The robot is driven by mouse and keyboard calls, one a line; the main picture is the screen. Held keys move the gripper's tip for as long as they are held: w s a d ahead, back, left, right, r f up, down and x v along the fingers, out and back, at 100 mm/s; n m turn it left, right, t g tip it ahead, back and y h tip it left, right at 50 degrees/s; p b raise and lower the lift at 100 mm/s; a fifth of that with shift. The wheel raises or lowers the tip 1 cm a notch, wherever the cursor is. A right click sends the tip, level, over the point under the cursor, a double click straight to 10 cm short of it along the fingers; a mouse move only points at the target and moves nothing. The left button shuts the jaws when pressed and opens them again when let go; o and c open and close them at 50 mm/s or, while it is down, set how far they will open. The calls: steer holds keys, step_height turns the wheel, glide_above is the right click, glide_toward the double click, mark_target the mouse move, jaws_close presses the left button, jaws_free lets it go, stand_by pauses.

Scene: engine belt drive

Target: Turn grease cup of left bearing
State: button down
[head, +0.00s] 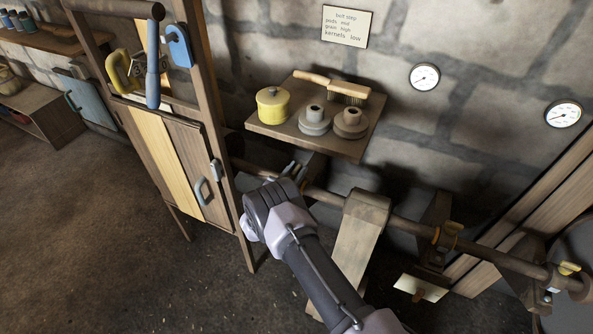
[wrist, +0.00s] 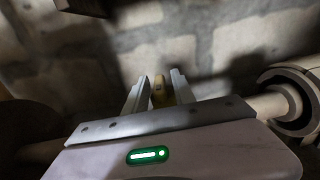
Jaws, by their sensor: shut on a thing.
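My gripper (head: 292,170) is over the left part of the long horizontal shaft (head: 408,227) in the head view. In the wrist view its two fingers (wrist: 158,88) stand on either side of the yellow top of the left bearing's grease cup (wrist: 159,97), and it is shut on it. In the head view my arm and gripper hide this cup and most of the left bearing. Which way the cup is turned is too small to tell.
A wall shelf (head: 264,127) above holds a yellow pot (head: 272,106), two grey-brown stepped parts and a brush (head: 335,86). A wooden cabinet (head: 180,160) stands close on the left. Other bearings with yellow cups (head: 453,228) (head: 569,267) sit along the shaft to the right.

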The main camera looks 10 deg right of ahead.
stand_by(0.4)
steer(key=c, duration=1.4)
jaws_free()
steer(key=p+v, duration=0.5)
steer(key=v, duration=1.2)
steer(key=shift+s+a, duration=0.15)
